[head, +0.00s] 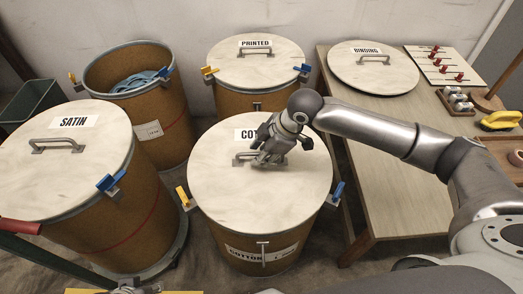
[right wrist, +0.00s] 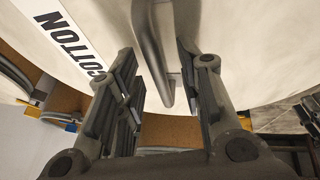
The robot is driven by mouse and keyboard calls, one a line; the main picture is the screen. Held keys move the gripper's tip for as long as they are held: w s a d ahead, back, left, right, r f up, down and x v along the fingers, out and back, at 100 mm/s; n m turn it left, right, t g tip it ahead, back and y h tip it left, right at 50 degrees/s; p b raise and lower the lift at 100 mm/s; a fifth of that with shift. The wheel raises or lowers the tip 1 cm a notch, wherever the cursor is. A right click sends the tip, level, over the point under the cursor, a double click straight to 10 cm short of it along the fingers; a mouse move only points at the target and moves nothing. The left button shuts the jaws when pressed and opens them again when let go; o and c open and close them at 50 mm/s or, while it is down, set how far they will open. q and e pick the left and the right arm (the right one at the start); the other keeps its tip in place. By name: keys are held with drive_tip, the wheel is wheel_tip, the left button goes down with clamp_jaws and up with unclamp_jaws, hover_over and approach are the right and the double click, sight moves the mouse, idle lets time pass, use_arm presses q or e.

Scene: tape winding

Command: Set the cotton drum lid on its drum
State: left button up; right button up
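The cotton lid (head: 255,205) is a round pale wooden disc with a metal handle and a partly hidden label. It lies flat over the brown cotton drum (head: 225,248) and covers its mouth; I cannot tell if a thin gap remains. My right gripper (head: 268,158) is at the lid's handle. In the right wrist view the handle (right wrist: 158,50) stands between the two spread fingers (right wrist: 165,85), with gaps on both sides. Grey parts at the bottom edge of the head view may be my left gripper (head: 140,289), mostly cut off.
Yellow (head: 183,196) and blue (head: 338,191) clamps stick out from the cotton drum's sides. The satin drum (head: 110,225) is at left, an open drum (head: 175,105) behind it, the printed drum (head: 235,98) behind. The binding lid (head: 350,75) lies on the table (head: 375,160) at right.

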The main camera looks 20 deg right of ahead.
drive_tip(key=v, duration=1.2)
idle(0.3)
